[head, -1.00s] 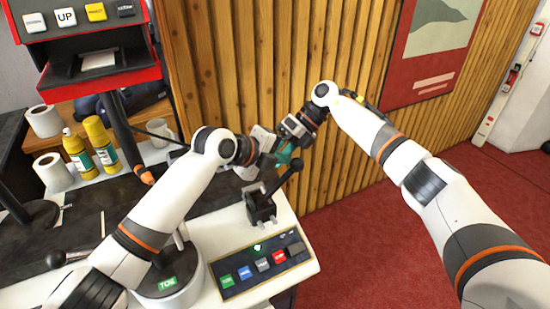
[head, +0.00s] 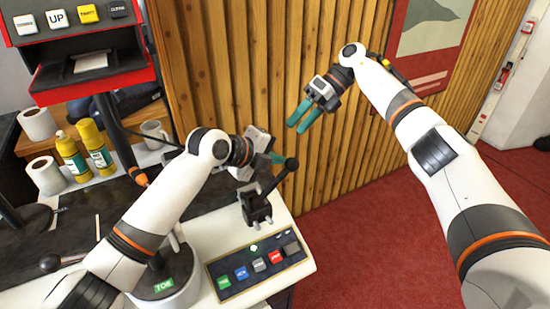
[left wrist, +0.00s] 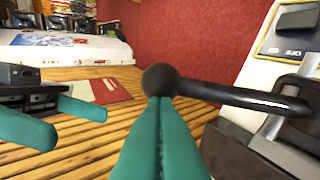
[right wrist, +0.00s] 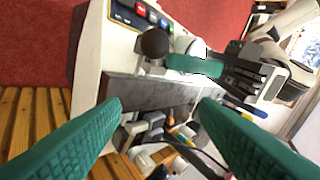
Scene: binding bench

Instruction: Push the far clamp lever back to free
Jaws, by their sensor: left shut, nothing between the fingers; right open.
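The clamp lever (head: 276,180) is a dark rod with a black ball knob, rising from a dark clamp base (head: 256,207) on the white bench corner. In the left wrist view the knob (left wrist: 160,80) is at the fingertips, its rod running right. My left gripper (head: 279,158) is shut and empty beside the knob; its teal fingers (left wrist: 160,105) look to be against it, but contact is not certain. My right gripper (head: 298,120) is open and empty, above and apart from the lever. Its two fingers frame the right wrist view (right wrist: 160,108), with the knob (right wrist: 155,42) beyond them.
A button panel (head: 256,264) lies in front of the clamp. Another black knob (head: 49,263) is at the left of the bench. Yellow bottles (head: 97,150) and white rolls (head: 46,175) stand behind. A slatted wood wall (head: 225,70) rises behind the bench.

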